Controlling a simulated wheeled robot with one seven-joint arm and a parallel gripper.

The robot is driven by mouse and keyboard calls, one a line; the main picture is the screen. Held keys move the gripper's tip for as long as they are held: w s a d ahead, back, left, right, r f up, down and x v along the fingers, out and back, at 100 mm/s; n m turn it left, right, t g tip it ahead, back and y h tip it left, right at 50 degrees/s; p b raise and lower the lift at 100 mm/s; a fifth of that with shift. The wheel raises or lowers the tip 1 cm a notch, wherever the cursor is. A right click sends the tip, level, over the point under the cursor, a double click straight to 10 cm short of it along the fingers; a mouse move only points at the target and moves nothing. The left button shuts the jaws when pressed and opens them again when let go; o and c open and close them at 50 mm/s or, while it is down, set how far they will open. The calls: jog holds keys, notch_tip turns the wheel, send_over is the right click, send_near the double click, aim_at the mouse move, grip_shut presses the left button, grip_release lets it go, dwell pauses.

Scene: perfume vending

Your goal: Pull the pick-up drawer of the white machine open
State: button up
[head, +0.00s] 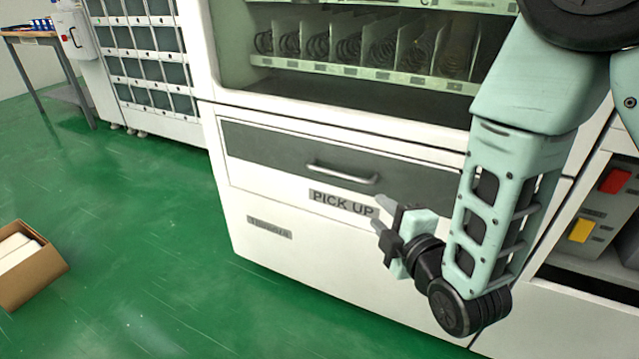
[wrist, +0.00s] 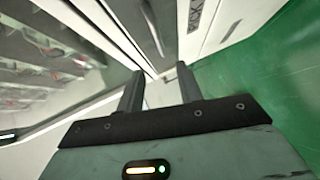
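The white machine (head: 290,240) stands in front of me. Its pick-up drawer (head: 265,150) has a grey upper band, a metal bar handle (head: 342,173) and a PICK UP label (head: 343,203). The drawer front looks flush with the machine, so it appears shut. My gripper (head: 379,212) is to the right of and a little below the handle, in front of the label's right end. In the wrist view my gripper (wrist: 157,72) has its two fingers spread with nothing between them. The handle (wrist: 151,27) shows beyond the fingertips, apart from them. My arm hides the drawer's right end.
Above the drawer is a display bay with several wire coils (head: 350,48). An open cardboard box (head: 38,280) lies on the green floor at the left. A locker cabinet (head: 145,65) and a table (head: 35,36) stand at the back left. The floor before the machine is clear.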

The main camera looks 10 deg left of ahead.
aim_at(345, 179)
jog(key=b+x, duration=0.1)
jog(key=x, duration=0.8)
jog(key=b+x, duration=0.1)
jog(key=x, duration=0.8)
jog(key=shift+r+b, duration=0.25)
jog(key=shift+b, duration=0.15)
jog(key=shift+c, duration=0.4)
grip_shut()
